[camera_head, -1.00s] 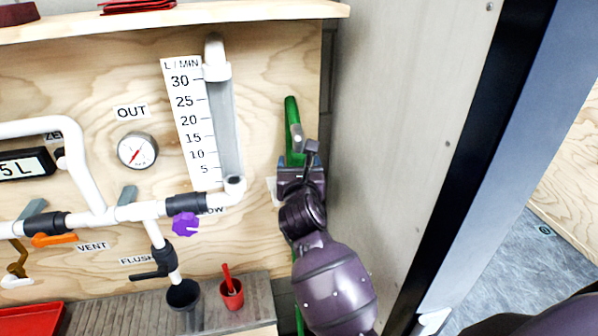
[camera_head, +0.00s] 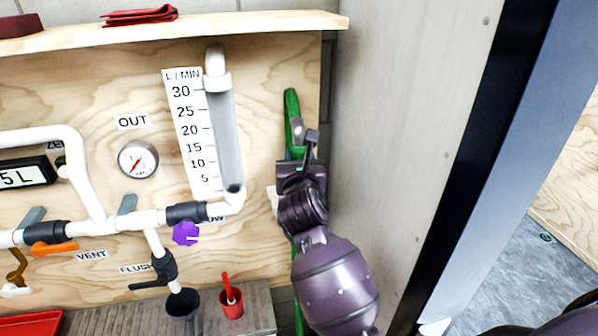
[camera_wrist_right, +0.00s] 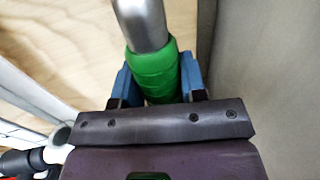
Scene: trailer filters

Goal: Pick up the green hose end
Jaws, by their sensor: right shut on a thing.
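The green hose end (camera_head: 292,110) stands upright against the plywood panel, right of the flow scale. A grey metal part shows beside its green top. My right gripper (camera_head: 297,160) reaches it from below and is shut on it. In the right wrist view, the green hose end (camera_wrist_right: 154,75) sits between the blue fingertips of my right gripper (camera_wrist_right: 153,84), with a grey metal tube rising from it. A thin green length of hose (camera_head: 298,318) hangs below, partly hidden by my arm. My left gripper is not in view.
The grey wall (camera_head: 390,120) is close on the right of my right arm. The flow tube (camera_head: 226,140), white pipes (camera_head: 90,185) and purple knob (camera_head: 186,232) are to the left. A red cup (camera_head: 231,303) and a dark cup (camera_head: 182,303) stand below. A wooden shelf (camera_head: 240,22) is above.

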